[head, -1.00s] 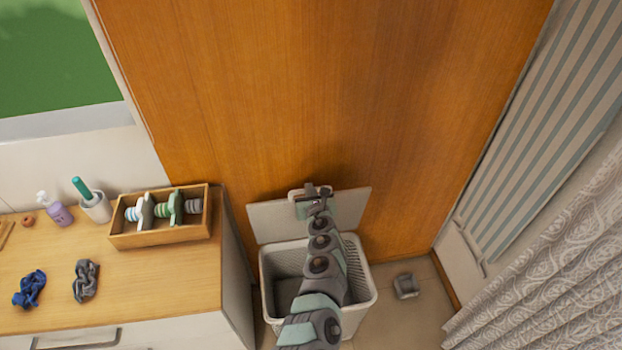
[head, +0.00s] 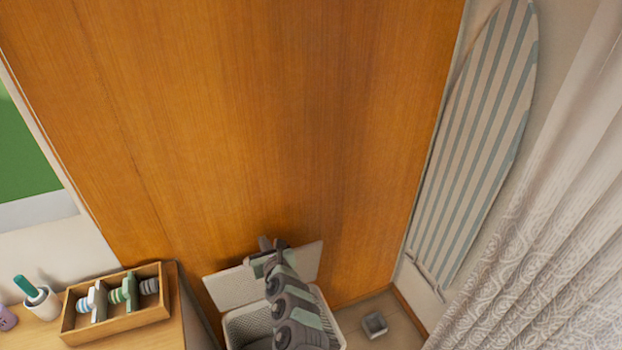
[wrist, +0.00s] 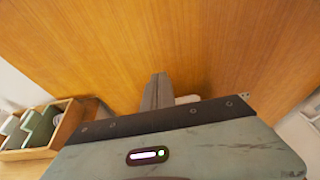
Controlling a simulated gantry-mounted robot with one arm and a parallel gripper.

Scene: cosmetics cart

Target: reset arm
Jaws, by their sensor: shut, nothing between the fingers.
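My arm reaches up over the white basket, and my gripper (head: 268,247) is at its far end, in front of the basket's raised lid. In the wrist view my gripper (wrist: 158,92) shows its fingers together, pointing toward the wooden panel, with nothing between them. The open white basket (head: 247,325) stands on the floor below my arm, its lid (head: 232,288) tilted up behind it. My arm hides part of the basket's inside.
A wooden box (head: 140,318) with rolled items sits on the cart top at left, beside a white cup (head: 41,303) with a teal-handled item. A small grey container (head: 375,325) lies on the floor. A striped ironing board (head: 475,150) and a curtain (head: 540,240) stand at right.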

